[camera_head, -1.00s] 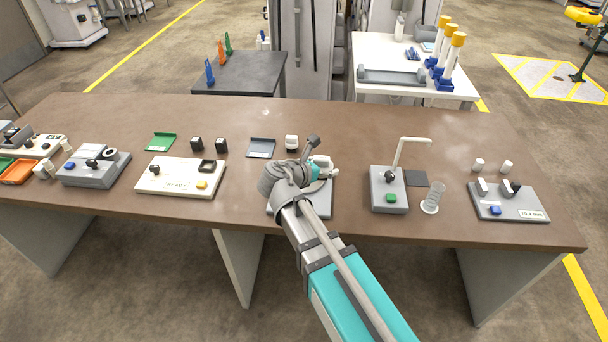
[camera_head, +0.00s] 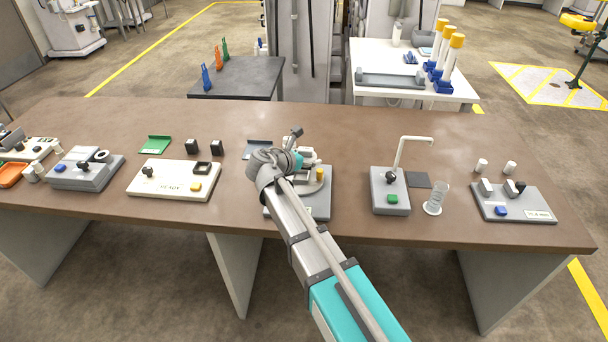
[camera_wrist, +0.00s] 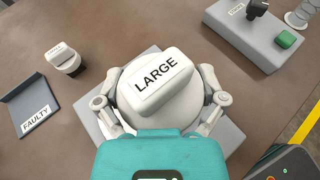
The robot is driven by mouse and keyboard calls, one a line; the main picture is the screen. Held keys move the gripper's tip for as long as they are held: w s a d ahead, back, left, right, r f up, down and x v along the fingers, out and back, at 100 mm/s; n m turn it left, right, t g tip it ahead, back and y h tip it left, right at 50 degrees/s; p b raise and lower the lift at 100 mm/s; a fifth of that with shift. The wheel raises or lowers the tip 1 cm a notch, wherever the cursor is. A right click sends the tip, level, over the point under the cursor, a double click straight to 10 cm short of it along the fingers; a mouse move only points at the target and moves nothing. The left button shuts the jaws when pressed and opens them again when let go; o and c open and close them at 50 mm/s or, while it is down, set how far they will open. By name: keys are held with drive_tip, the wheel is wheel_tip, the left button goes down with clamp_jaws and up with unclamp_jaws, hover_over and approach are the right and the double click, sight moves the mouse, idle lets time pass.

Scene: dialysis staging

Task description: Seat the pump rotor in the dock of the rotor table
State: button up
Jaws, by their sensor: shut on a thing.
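My gripper (camera_wrist: 162,92) is shut on a white round rotor (camera_wrist: 190,104) with a raised block marked LARGE, one finger on each side of it. Below it in the wrist view is a grey base plate (camera_wrist: 228,138), which seems to be the rotor table. It also shows in the head view (camera_head: 322,207), partly behind my arm, with a yellow part (camera_head: 320,174) on it. The rotor hides the dock, so I cannot tell whether the rotor touches it or hangs above it. A smaller white labelled piece with a dark base (camera_wrist: 66,58) stands on the brown table to the left.
A grey tray marked FAULTY (camera_wrist: 36,108) lies left of the plate. A grey fixture with a black knob and green button (camera_head: 390,199) stands to the right, near a clear cylinder (camera_head: 436,198). A cream fixture (camera_head: 172,181) is at the left. Bare table lies between them.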

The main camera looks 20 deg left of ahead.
sight(303, 176)
drive_tip(key=shift+w+a+f+b, duration=0.4)
drive_tip(key=shift+f+b, duration=0.15)
drive_tip(key=shift+f, duration=0.1)
drive_tip(key=shift+w+a+f+b, duration=0.3)
drive_tip(key=shift+w+f+b, duration=0.2)
drive_tip(key=shift+f, duration=0.2)
drive_tip(key=shift+w+a+f+b, duration=0.35)
drive_tip(key=shift+f+b, duration=0.25)
drive_tip(key=shift+f, duration=0.05)
drive_tip(key=shift+w+a+f+b, duration=0.25)
drive_tip(key=shift+f+b, duration=1.75)
drive_tip(key=shift+f, duration=0.1)
drive_tip(key=o, duration=0.9)
